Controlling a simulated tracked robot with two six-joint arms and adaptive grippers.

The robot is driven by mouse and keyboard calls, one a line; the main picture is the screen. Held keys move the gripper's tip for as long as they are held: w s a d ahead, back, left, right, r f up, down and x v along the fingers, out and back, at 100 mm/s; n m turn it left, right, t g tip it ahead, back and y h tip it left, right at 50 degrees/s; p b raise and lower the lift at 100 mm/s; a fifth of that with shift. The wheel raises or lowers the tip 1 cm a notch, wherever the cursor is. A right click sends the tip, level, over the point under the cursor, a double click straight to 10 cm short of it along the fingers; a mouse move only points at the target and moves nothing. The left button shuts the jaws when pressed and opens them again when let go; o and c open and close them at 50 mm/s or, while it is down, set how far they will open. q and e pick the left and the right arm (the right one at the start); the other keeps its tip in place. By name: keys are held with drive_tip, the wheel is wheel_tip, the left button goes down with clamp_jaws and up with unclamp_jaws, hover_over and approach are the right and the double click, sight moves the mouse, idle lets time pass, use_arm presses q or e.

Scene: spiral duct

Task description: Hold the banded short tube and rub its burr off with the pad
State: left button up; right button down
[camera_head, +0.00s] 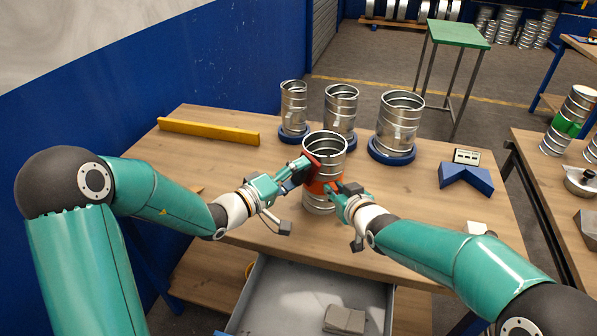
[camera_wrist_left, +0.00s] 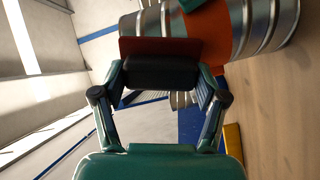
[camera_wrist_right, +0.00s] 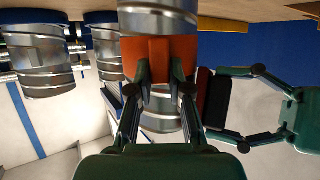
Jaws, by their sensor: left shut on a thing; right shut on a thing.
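The short tube (camera_head: 324,149) is ribbed shiny metal with an orange band (camera_head: 317,187) round its middle. It is upright over the middle of the workbench; I cannot tell whether its base touches the wood. My right gripper (camera_head: 338,192) is shut on it at the band, and the right wrist view shows the fingers there (camera_wrist_right: 160,82). My left gripper (camera_head: 297,173) is shut on the pad (camera_wrist_left: 160,70), a black block with a red-brown face plate. The pad is at the tube's upper left side; contact is unclear. I cannot make out the burr.
Three metal tubes on blue bases (camera_head: 391,151) stand behind. A yellow bar (camera_head: 208,131) lies back left; a blue V-shaped block (camera_head: 466,178) and a small card (camera_head: 466,156) are at right. An open drawer (camera_head: 290,290) below holds a grey block (camera_head: 345,319).

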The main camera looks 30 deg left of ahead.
use_arm(q)
drive_tip(key=shift+v, duration=2.6)
drive_tip(key=shift+s+d, duration=0.1)
drive_tip(key=shift+d, duration=0.05)
drive_tip(key=v, duration=0.3)
drive_tip(key=shift+d+f, duration=0.1)
drive_tip(key=shift+d, duration=0.05)
use_arm(e)
drive_tip(key=c, duration=1)
unclamp_jaws()
drive_tip(key=shift+d, duration=0.1)
drive_tip(key=v, duration=1.1)
drive_tip(key=shift+s+d+r, duration=0.2)
drive_tip(key=shift+s+d, duration=0.05)
